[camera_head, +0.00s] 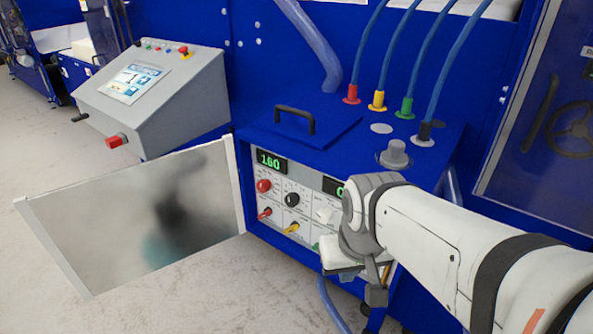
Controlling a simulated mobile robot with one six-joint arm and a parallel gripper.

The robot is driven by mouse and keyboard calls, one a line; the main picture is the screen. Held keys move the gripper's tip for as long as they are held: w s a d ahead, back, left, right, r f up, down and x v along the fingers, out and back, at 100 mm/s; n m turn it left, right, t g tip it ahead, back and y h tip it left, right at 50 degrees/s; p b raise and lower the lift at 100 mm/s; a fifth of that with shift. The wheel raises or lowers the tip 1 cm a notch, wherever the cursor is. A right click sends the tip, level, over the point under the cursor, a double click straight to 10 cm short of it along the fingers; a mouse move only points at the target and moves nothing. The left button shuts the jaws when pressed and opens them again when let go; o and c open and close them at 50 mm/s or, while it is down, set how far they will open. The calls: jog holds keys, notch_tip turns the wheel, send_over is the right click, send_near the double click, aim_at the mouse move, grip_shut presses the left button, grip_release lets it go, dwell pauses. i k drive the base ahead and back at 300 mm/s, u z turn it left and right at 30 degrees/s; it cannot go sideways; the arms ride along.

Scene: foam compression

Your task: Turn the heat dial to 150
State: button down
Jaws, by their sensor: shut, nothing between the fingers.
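A blue control box (390,150) stands at the centre with a light front panel. Its left green display (271,161) reads 160. Below the left display are a red knob (263,186) and a black knob (292,199). I cannot read which is the heat dial. A red lever (265,213) and a yellow one (293,227) sit lower. My gripper (375,296) is shut and empty, in front of the panel's lower right, which it partly hides. It appears apart from the two knobs.
A reflective panel door (140,215) stands open at the left of the box. Blue hoses (366,50) rise from coloured fittings on top, near a handle (295,112). A grey console (155,95) stands behind left. Floor in front is open.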

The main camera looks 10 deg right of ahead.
aim_at(263, 185)
jog(key=u, duration=1.35)
jog(key=i, duration=0.35)
